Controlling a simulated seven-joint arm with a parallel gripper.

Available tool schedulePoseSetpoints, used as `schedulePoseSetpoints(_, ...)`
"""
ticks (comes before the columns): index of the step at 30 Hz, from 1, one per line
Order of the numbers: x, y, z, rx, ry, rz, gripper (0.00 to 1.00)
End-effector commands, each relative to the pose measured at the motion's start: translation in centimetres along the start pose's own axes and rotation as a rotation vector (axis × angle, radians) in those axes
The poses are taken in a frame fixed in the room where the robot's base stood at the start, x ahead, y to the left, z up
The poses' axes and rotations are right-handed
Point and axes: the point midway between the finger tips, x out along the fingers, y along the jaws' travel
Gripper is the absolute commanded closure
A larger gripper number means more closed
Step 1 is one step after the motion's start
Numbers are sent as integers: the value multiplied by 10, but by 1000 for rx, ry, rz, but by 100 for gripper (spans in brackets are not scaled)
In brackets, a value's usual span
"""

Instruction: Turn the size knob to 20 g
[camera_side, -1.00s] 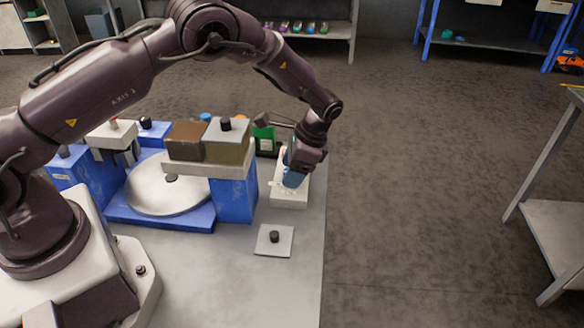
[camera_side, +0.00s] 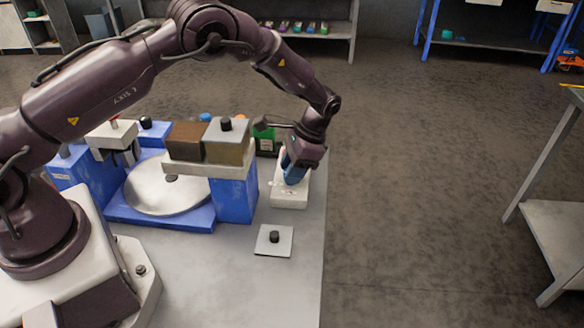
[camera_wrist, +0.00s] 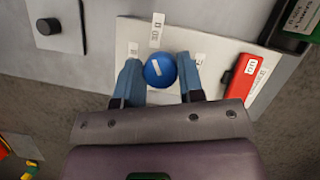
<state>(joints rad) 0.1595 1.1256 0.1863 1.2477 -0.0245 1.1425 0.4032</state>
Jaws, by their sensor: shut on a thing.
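The size knob (camera_wrist: 160,70) is a round blue knob with a white pointer mark, seen in the wrist view on a pale panel. The panel is the top of a white box (camera_side: 290,199) in the side view. My gripper (camera_wrist: 158,75) has its two blue fingers on either side of the knob, shut on it. In the side view my gripper (camera_side: 293,172) points down at the box and hides the knob. Small white labels (camera_wrist: 156,30) surround the knob; their print is too small to read surely. The pointer mark lies slightly tilted, roughly toward the top label.
A red part (camera_wrist: 239,78) with a white label sits on the panel right of the knob. A plate with a black knob (camera_side: 274,237) lies in front. A blue machine with a round metal disc (camera_side: 168,187) stands left. A green box (camera_side: 265,140) is behind.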

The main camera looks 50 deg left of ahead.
Motion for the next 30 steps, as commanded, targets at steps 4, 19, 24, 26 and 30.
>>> schedulePoseSetpoints(4, 0, -1, 0, -122, 1, 52, 88)
schedulePoseSetpoints(19, -1, -2, 1, -561, 1, 234, 88)
schedulePoseSetpoints(24, -1, -3, 1, -698, 2, 290, 88)
schedulePoseSetpoints(26, -1, -3, 1, -740, 2, 307, 88)
schedulePoseSetpoints(30, -1, -3, 1, -826, 2, 343, 88)
